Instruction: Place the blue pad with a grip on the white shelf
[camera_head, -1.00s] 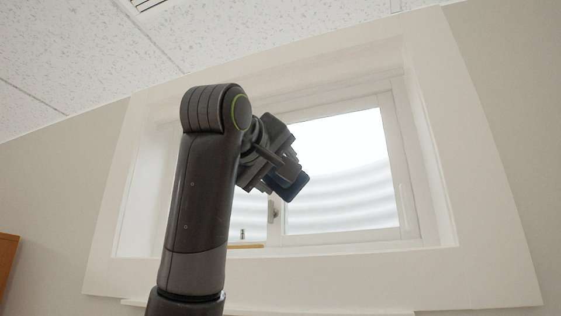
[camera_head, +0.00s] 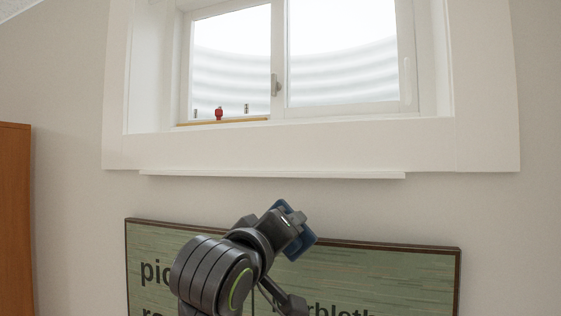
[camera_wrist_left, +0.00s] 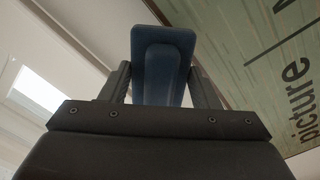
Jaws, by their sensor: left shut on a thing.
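The blue pad (camera_head: 304,246) is held by my left gripper (camera_head: 291,222) below the window, in front of the wall. In the left wrist view the pad (camera_wrist_left: 162,66) sits between the two dark fingers of the gripper (camera_wrist_left: 160,88), which is shut on it. The fingers partly hide the pad in the head view. The white shelf (camera_head: 270,174) is a thin ledge on the wall under the window frame, above the pad in the picture. Its top looks bare from here. My right gripper is not in view.
A green sign (camera_head: 385,272) with dark lettering hangs below the shelf, partly behind my left arm. The window sill above holds a small red object (camera_head: 219,113) and small items on a yellowish strip (camera_head: 190,123). An orange-brown cabinet (camera_head: 14,220) stands at the left edge.

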